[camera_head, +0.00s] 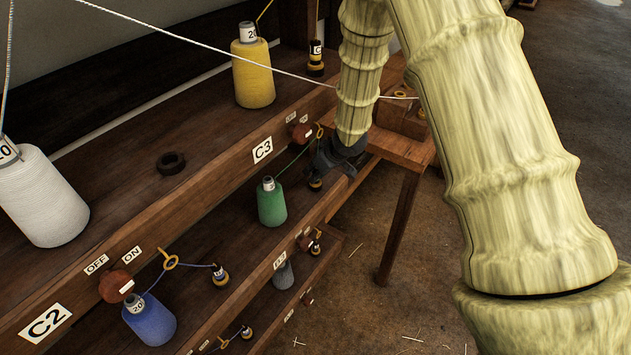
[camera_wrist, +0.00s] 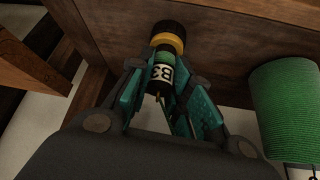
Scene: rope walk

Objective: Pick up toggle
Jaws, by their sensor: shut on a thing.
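The toggle (camera_wrist: 162,72) is a small dark cylinder with a green band, a yellow collar and a white label that reads B3. In the wrist view it sits between the teal fingers of my gripper (camera_wrist: 160,80), which is shut on it. Its wide black end points away from the wrist, towards the brown wooden board; I cannot tell whether it touches. In the head view my gripper (camera_head: 331,164) is low at the shelf's right end, partly hidden by my arm, with the toggle (camera_head: 315,183) just below it.
A green spool (camera_head: 271,203) stands left of my gripper; it also shows in the wrist view (camera_wrist: 282,105). Yellow (camera_head: 253,75), white (camera_head: 42,195) and blue (camera_head: 150,322) spools stand on the stepped wooden shelves. A white cord (camera_head: 200,43) crosses above. A wooden stand (camera_head: 405,150) is close at right.

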